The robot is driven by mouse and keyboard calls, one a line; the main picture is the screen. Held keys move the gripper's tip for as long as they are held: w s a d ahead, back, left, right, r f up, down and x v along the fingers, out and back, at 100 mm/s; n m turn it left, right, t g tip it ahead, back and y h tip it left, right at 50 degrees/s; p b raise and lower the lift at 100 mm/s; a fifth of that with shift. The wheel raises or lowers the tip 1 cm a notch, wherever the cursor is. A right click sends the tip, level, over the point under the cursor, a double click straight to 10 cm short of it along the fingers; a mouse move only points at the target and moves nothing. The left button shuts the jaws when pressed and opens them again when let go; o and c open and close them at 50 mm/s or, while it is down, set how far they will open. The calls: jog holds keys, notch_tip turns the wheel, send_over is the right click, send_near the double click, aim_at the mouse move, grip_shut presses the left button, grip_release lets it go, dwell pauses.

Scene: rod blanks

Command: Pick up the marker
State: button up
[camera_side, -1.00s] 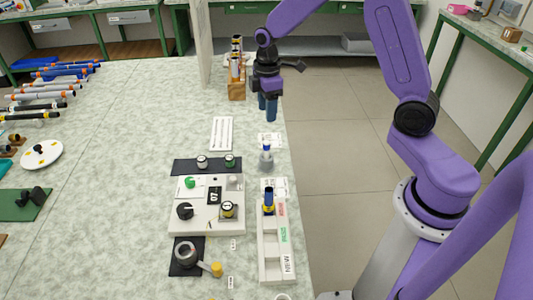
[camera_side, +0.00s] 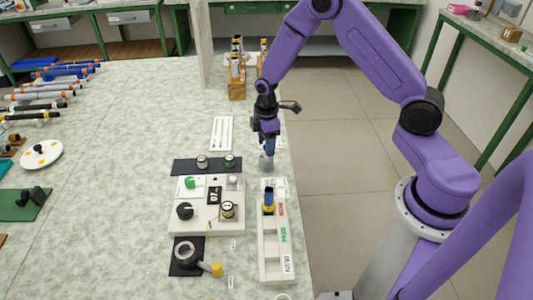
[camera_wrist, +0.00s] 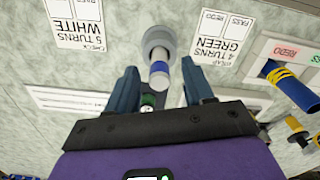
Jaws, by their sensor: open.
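The marker (camera_wrist: 159,74), white with a blue band, stands in a round grey holder (camera_wrist: 158,40) in the wrist view. In the side view the holder (camera_side: 266,164) sits near the table's right edge, and my fingers largely hide the marker. My gripper (camera_wrist: 160,88) is open, with one dark blue finger on each side of the marker. No contact between fingers and marker is visible. In the side view my gripper (camera_side: 267,145) points down just above the holder.
A white tray (camera_side: 267,250) holds a blue rod with a yellow band (camera_side: 268,199) nearer the camera. A white panel with knobs (camera_side: 199,222) lies left of it. Wooden racks of rods (camera_side: 237,90) stand behind. Printed cards (camera_wrist: 222,32) flank the holder.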

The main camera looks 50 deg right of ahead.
jog(key=shift+f, duration=1.25)
jog(key=shift+c, duration=0.3)
grip_shut()
jog(key=shift+r, duration=0.15)
